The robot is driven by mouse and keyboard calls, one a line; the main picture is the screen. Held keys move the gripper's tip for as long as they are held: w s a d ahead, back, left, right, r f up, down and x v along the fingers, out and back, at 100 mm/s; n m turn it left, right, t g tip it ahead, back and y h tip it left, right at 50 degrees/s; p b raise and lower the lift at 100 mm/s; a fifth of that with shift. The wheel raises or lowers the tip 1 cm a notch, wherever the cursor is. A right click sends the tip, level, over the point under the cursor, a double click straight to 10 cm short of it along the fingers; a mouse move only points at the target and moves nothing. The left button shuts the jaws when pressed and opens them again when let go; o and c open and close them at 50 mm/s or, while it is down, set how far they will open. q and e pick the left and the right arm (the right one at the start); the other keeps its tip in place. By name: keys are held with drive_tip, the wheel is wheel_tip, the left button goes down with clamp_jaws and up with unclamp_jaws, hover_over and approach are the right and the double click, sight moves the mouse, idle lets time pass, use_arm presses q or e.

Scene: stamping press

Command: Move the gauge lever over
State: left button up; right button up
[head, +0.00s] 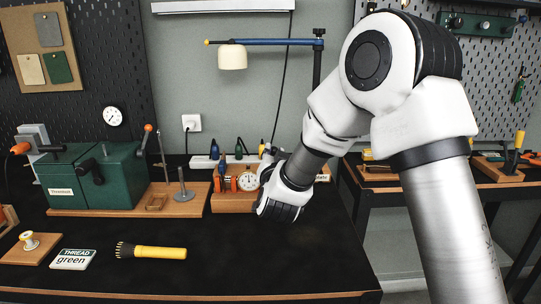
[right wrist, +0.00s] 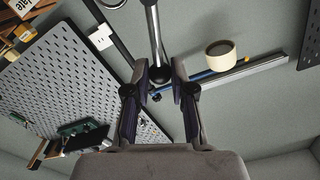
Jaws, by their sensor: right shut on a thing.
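The gauge (head: 247,181) has a round white dial and stands on a wooden block on the dark bench in the head view. My right gripper (head: 268,164) is just right of the dial, and my own wrist hides part of this spot. In the right wrist view, a metal lever rod (right wrist: 154,30) with a dark end runs down between the fingers of my right gripper (right wrist: 160,82). The fingers are shut on this lever. The lever itself is hard to make out in the head view. My left gripper is not in view.
A green press (head: 92,178) stands on a wooden board at the left. A lamp (head: 232,57) hangs above the gauge. The front middle of the bench is clear.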

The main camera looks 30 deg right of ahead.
drive_tip(key=shift+f, duration=0.1)
drive_tip(key=shift+s+d+f+b, duration=0.4)
drive_tip(key=shift+s+d, duration=0.1)
drive_tip(key=shift+d, duration=0.25)
drive_tip(key=shift+s+d+f+b, duration=0.2)
drive_tip(key=shift+d+f+b, duration=0.1)
drive_tip(key=shift+d+f, duration=0.1)
drive_tip(key=o, duration=0.9)
drive_tip(key=shift+o, duration=0.2)
